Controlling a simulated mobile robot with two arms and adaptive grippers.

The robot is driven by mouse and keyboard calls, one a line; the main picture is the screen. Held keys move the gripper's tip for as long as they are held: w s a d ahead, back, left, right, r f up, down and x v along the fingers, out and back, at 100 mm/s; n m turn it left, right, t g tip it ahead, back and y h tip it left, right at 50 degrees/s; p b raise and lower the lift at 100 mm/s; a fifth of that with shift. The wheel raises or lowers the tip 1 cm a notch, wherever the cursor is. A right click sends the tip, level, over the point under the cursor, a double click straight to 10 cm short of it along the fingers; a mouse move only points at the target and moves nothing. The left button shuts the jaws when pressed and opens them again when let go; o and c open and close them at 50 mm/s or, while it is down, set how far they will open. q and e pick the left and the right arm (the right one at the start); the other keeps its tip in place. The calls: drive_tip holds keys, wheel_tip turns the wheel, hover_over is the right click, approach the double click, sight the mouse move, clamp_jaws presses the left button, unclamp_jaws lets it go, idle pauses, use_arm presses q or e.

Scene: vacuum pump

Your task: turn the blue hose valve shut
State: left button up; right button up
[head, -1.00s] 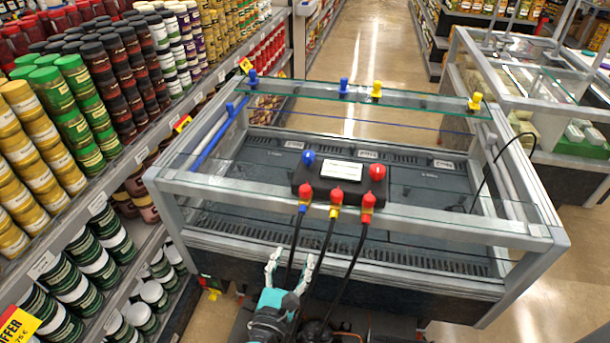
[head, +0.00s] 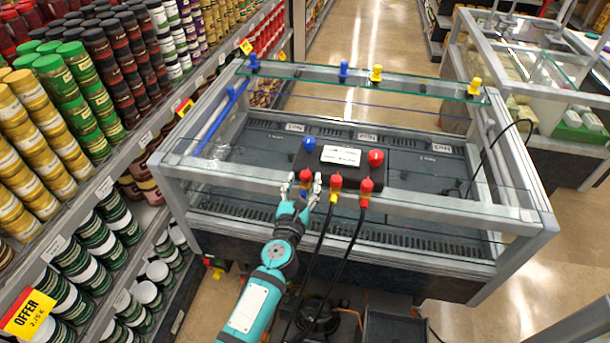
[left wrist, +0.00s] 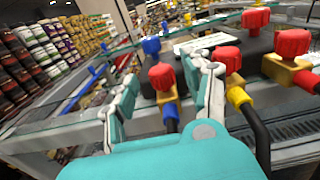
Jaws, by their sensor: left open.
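The blue hose valve (head: 306,175) is the leftmost of three valves on the front of a black manifold (head: 341,172). In the left wrist view the valve (left wrist: 162,77) has a red knob, a brass body and a blue collar (left wrist: 170,114) on its hose. My left gripper (head: 304,184) is open, with one finger on each side of this valve. In the left wrist view its fingers (left wrist: 165,85) stand apart with the red knob between them, not closed on it. Its palm hides part of the hose. The right gripper is not in view.
The yellow-collared valve (head: 336,185) and red-collared valve (head: 366,187) stand close on the right, with black hoses hanging down. A blue knob (head: 309,143) and a red knob (head: 375,157) top the manifold. Glass and metal rails surround it. A stocked shelf (head: 110,180) is at left.

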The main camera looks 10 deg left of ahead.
use_arm(q)
drive_tip(key=shift+w, duration=1.15)
clamp_jaws()
